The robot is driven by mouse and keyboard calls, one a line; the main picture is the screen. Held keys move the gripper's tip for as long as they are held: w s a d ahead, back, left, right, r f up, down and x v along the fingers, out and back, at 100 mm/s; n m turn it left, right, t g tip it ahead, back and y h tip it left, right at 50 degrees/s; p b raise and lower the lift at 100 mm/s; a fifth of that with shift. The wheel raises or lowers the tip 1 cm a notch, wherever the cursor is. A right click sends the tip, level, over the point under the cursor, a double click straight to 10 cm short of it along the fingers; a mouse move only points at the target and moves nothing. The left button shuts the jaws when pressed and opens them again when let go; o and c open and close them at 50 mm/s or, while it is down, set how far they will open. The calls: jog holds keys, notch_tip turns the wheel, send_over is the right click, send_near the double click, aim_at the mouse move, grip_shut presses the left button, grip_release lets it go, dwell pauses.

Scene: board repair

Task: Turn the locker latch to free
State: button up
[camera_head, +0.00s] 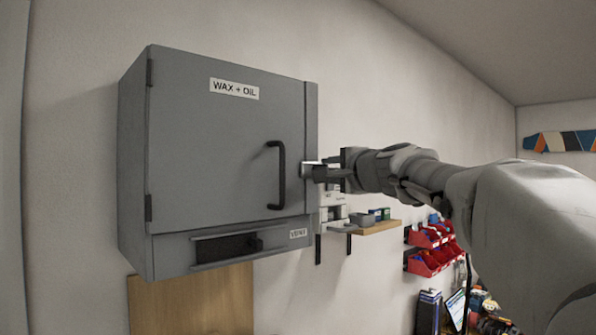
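The grey locker (215,145) hangs on the wall at the left, its door shut and marked "WAX + OIL". A black bar handle (281,176) is upright near the door's right edge. My gripper (311,171) is at the locker's right edge strip, level with the handle and to its right. A small pale piece, possibly the latch (306,170), shows at the fingertips. The fingers cover most of it, so its turn, and whether they grip it, cannot be told.
Below the door is a vent slot (225,247) with a dark slider and a "VENT" label. A small wooden shelf (378,227) with boxes is behind and below my gripper. Red bins (428,262) hang lower right. The wall left of the locker is clear.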

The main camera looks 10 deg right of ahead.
grip_shut()
